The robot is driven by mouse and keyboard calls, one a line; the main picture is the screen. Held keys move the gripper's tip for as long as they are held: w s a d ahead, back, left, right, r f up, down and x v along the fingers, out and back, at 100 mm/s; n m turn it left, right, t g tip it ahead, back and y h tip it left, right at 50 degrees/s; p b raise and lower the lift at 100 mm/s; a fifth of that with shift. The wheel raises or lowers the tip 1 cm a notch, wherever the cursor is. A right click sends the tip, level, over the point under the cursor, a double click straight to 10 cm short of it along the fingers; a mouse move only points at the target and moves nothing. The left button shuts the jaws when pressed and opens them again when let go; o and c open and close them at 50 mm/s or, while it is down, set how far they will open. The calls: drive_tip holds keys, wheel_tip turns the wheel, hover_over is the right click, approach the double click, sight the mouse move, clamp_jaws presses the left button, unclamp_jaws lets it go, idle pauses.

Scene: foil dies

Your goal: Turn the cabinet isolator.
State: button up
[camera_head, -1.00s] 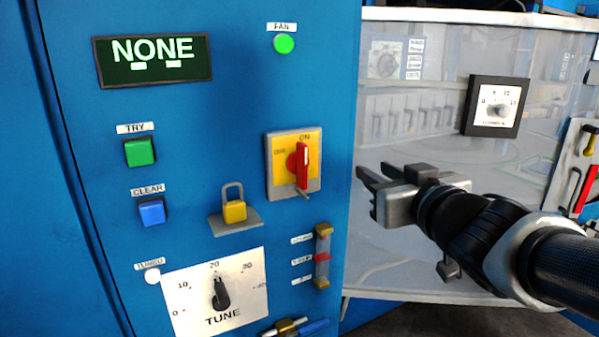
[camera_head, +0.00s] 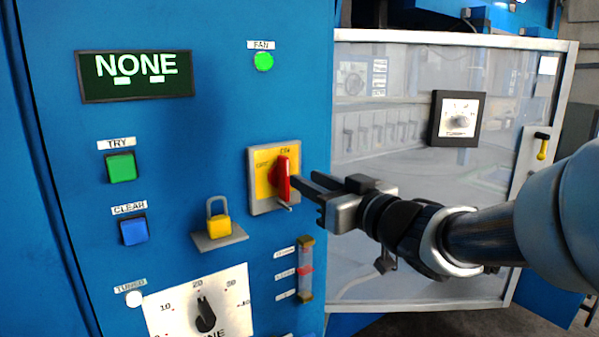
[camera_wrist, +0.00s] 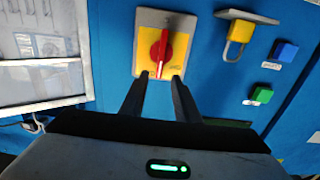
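The cabinet isolator is a red rotary handle (camera_head: 283,178) on a yellow plate with a grey surround (camera_head: 262,204), on the blue cabinet front. Its handle stands upright, toward the ON label. My gripper (camera_head: 303,183) is just right of the handle in the head view, its fingers pointing at it. In the wrist view the red handle (camera_wrist: 161,52) is ahead, in line with the gap between the two fingertips (camera_wrist: 160,78). The fingers are apart with nothing between them, and I cannot tell whether they touch the handle.
A yellow padlock (camera_head: 219,226) rests on a small grey shelf left of the isolator. A vertical selector (camera_head: 305,270) is below it. TRY (camera_head: 121,167) and CLEAR (camera_head: 133,231) buttons and the TUNE dial (camera_head: 205,315) are further left. A glazed panel (camera_head: 400,230) lies behind my arm.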

sight(288, 170)
drive_tip(key=x, duration=0.7)
drive_tip(key=shift+w+a, duration=0.25)
drive_tip(key=shift+w, duration=0.1)
drive_tip(key=shift+c, duration=0.4)
clamp_jaws()
